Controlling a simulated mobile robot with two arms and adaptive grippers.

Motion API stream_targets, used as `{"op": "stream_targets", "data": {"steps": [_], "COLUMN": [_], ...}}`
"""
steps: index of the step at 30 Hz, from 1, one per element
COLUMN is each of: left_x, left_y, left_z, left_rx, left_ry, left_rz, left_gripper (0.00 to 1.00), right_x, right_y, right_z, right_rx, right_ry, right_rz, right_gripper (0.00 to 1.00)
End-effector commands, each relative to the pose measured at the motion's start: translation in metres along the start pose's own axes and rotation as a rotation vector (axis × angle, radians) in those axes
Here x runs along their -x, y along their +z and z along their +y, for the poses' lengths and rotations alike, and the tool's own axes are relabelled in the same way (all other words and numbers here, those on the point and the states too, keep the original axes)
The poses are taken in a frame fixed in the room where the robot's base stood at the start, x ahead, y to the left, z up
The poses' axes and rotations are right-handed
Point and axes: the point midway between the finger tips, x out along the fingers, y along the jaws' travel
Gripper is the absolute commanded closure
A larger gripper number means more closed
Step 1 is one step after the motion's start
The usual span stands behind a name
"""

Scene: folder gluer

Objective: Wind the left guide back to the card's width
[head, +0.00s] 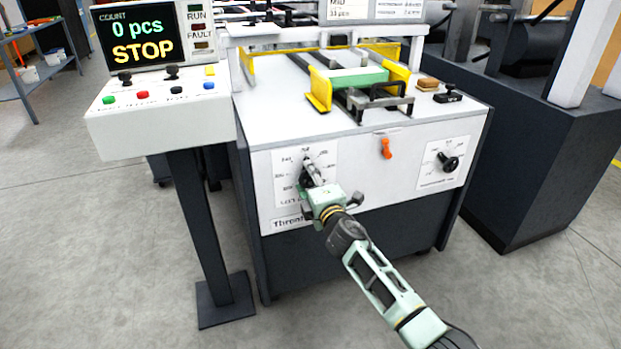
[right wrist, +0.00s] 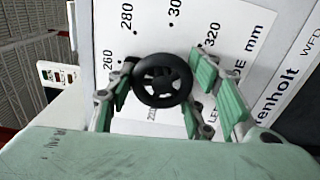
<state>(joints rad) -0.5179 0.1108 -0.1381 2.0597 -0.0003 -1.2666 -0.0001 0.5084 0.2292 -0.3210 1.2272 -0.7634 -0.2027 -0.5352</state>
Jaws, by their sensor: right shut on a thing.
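The left guide's black handwheel (head: 310,172) sits on a dial plate (head: 288,162) on the machine's white front panel. My right gripper (head: 314,182) is shut on this handwheel. In the right wrist view the handwheel (right wrist: 162,80) stands between the green finger pads (right wrist: 163,86), in front of a millimetre scale (right wrist: 128,42). The pointer's exact reading cannot be told. The yellow left guide (head: 318,92) stands upright at the left of the green-and-white card stack (head: 356,78). Whether guide and card touch cannot be told. My left gripper is not in view.
A second knob (head: 449,163) and an orange lever (head: 386,148) are on the same panel, to the right. The control box (head: 160,112) with a STOP display (head: 142,38) stands at the left on a post. A dark machine (head: 550,135) is at the right.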

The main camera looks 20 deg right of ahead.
Motion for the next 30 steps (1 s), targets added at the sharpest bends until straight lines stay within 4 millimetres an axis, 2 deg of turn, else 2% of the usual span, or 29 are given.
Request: {"op": "stream_targets", "data": {"steps": [18, 30], "left_x": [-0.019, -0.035], "left_y": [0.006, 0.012], "left_z": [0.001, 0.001], "left_rx": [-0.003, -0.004], "left_ry": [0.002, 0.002], "left_rz": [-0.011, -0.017], "left_gripper": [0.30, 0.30], "right_x": [-0.001, -0.001], "right_y": [-0.001, -0.003], "right_z": [0.004, 0.002], "right_rx": [0.570, 0.796], "right_ry": [0.006, 0.006], "right_rz": [-0.001, 0.000], "right_gripper": [0.79, 0.79]}}
